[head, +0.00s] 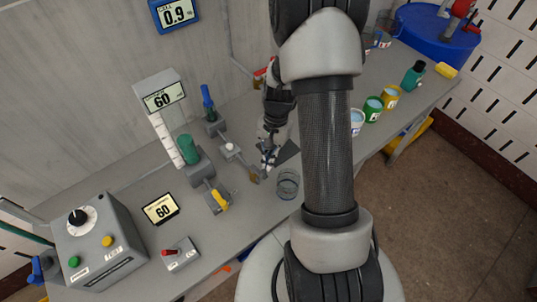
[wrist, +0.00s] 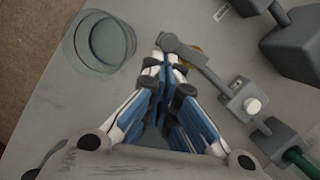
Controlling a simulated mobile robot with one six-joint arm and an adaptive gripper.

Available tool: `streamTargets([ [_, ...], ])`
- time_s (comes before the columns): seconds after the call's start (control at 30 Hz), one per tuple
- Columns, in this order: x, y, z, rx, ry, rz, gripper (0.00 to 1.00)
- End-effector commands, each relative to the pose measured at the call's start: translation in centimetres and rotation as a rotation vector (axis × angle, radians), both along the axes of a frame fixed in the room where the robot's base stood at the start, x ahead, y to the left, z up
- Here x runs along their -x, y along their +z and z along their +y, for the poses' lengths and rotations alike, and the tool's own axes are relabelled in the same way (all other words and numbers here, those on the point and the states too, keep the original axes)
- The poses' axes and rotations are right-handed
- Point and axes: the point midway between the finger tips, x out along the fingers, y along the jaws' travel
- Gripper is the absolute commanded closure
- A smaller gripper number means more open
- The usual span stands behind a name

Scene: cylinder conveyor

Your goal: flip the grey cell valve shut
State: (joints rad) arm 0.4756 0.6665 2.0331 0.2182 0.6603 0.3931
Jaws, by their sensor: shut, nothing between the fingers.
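The grey cell piece I take as the valve is a small grey block with a white knob (head: 229,147), left of my gripper in the head view. A grey arm runs from it toward the front right. In the wrist view the white-knobbed block (wrist: 243,100) is at right, and its grey arm (wrist: 195,58) slants up-left to a rounded end. My gripper (wrist: 163,62) is shut and empty, its tips at or just below that end; contact is unclear. In the head view my gripper (head: 266,166) is beside the arm's end. Which part is the valve handle is unclear.
A clear glass beaker (head: 287,184) stands close right of my gripper, also in the wrist view (wrist: 103,40). A yellow lever (head: 220,197), a blue lever (head: 207,97) and a green cylinder (head: 188,149) are to the left. A control box (head: 95,240) stands front left.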

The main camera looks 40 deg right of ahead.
Motion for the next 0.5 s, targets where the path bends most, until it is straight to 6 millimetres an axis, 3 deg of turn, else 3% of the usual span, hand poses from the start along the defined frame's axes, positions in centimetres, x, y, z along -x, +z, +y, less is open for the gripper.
streamTargets([
  [0.5,0.59,0.00,0.39,0.000,-0.137,-0.001,1.00],
])
